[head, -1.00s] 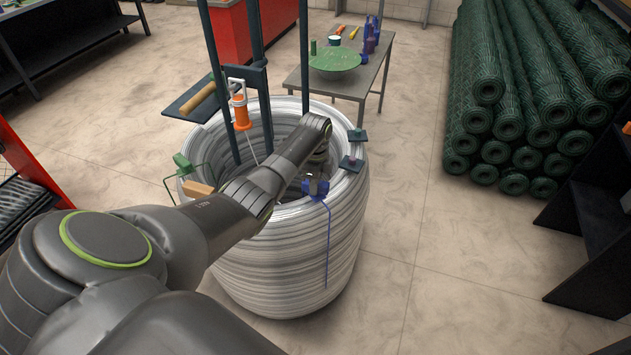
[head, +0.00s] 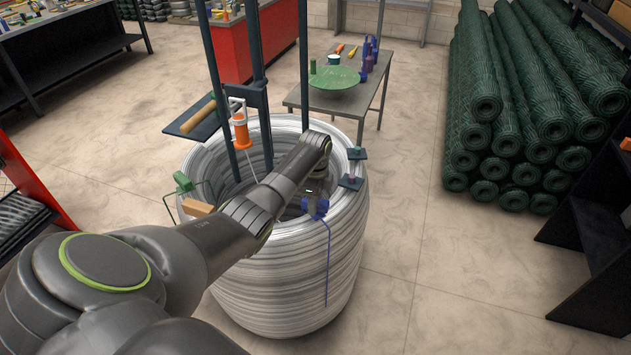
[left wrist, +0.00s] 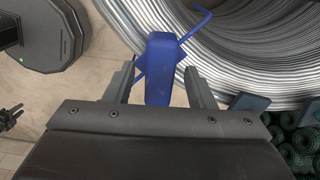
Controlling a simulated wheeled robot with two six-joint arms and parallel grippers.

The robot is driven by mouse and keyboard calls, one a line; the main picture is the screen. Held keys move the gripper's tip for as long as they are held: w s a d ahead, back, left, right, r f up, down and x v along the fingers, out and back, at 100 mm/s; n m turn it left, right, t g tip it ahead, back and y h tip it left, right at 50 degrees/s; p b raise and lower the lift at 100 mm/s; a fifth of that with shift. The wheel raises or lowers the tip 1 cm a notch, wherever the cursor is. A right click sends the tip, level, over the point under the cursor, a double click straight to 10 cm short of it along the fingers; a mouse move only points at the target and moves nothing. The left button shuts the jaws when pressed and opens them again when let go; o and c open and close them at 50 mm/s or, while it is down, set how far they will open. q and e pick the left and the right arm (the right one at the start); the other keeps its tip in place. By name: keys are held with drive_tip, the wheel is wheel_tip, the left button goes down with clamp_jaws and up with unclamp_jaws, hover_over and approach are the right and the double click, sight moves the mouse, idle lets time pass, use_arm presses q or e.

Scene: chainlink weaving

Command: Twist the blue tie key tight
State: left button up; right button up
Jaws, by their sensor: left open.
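The blue tie key (head: 316,208) sits at the front right rim of the big wire coil (head: 285,275), with a blue tail hanging down the coil's outer side. In the left wrist view the blue tie key (left wrist: 160,70) is a flat blue piece with a thin bent blue arm at its upper right. My left gripper (left wrist: 160,88) is open, with one finger on each side of the key. I cannot tell whether the fingers touch it. In the head view my left gripper (head: 313,190) is partly hidden by my arm. My right gripper does not show.
An orange-handled tool (head: 240,130) stands by the dark posts at the coil's far side. A green clamp (head: 183,182) and a wooden block (head: 197,207) sit on the left rim.

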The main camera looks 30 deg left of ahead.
use_arm(q)
wheel_tip(320, 180, up, 17)
drive_tip(key=shift+p, duration=0.4)
idle(0.5)
